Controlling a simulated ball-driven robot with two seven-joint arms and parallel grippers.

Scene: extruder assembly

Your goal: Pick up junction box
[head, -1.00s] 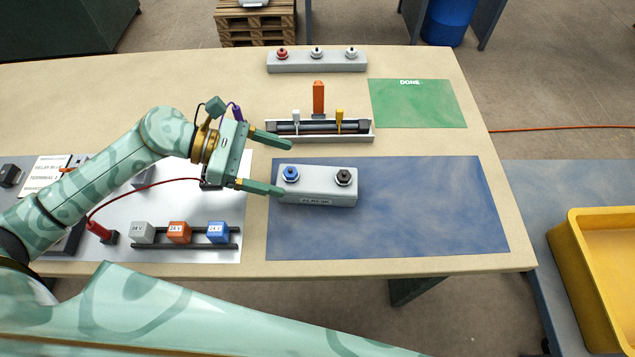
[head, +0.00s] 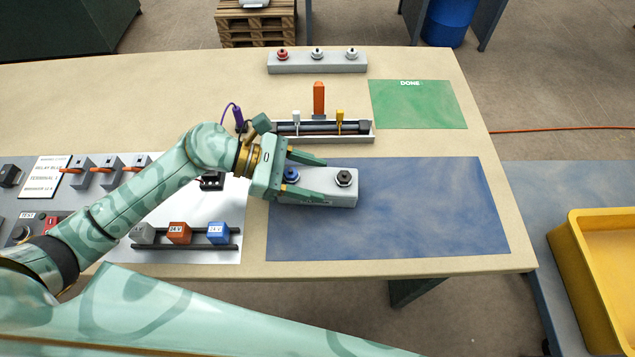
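The junction box appears to be the grey box (head: 330,181) with a blue knob (head: 290,174) and a black knob (head: 344,178) on top. It lies on the left part of the blue mat (head: 420,220). My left gripper (head: 317,179) is at the box's left end, its two fingers apart. One finger is along the far side and the other crosses over the near part of the box, hiding its label. The blue knob is between the fingers. I cannot tell whether either finger touches the box. My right gripper is out of view.
Behind the box, a tray (head: 368,138) holds a dark cylinder. A grey bar with several knobs (head: 317,63) stands at the back. A green DONE mat (head: 418,104) is empty. Several small cubes sit on a rail (head: 160,245). A yellow bin (head: 575,250) stands at right.

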